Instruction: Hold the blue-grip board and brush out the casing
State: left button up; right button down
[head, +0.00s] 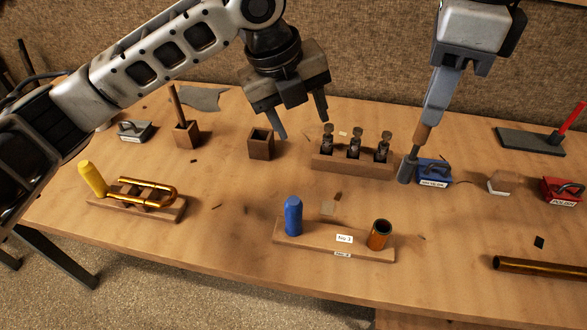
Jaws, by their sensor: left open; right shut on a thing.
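The blue-grip board (315,248) lies at the front middle of the table. Its upright blue grip (293,216) is at the left end, and a short open brass casing (379,235) stands at the right end. My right gripper (428,118) is shut on the wooden handle of a brush (408,168), whose grey head points down beside the valve block, behind and right of the casing. I cannot tell whether the head touches the table. My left gripper (301,128) is open and empty, fingers down, behind the blue grip and apart from it.
A wooden block with several valves (352,160) stands behind the board. A small empty wooden box (261,144) is left of it. A yellow-grip board (150,204) lies left. Blue (434,172) and red (562,190) labelled items and a brass tube (540,267) lie right.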

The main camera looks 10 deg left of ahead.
aim_at(293, 217)
pick_arm(q)
jog(key=s+f+m+y, duration=0.1)
jog(key=s+f, duration=0.1)
jog(key=s+f+m+g+y, duration=0.1)
jog(key=s, duration=0.1)
jog(key=s+f+m+g, duration=0.1)
jog(key=s+f, duration=0.1)
jog(key=shift+s+d+f+y, duration=0.25)
jog(key=shift+s+f+y, duration=0.05)
jog(key=shift+s+y, duration=0.1)
jog(key=shift+f, duration=0.35)
notch_tip(293, 217, down, 11)
jog(key=shift+f, duration=0.15)
jog(key=shift+c, duration=0.3)
grip_shut()
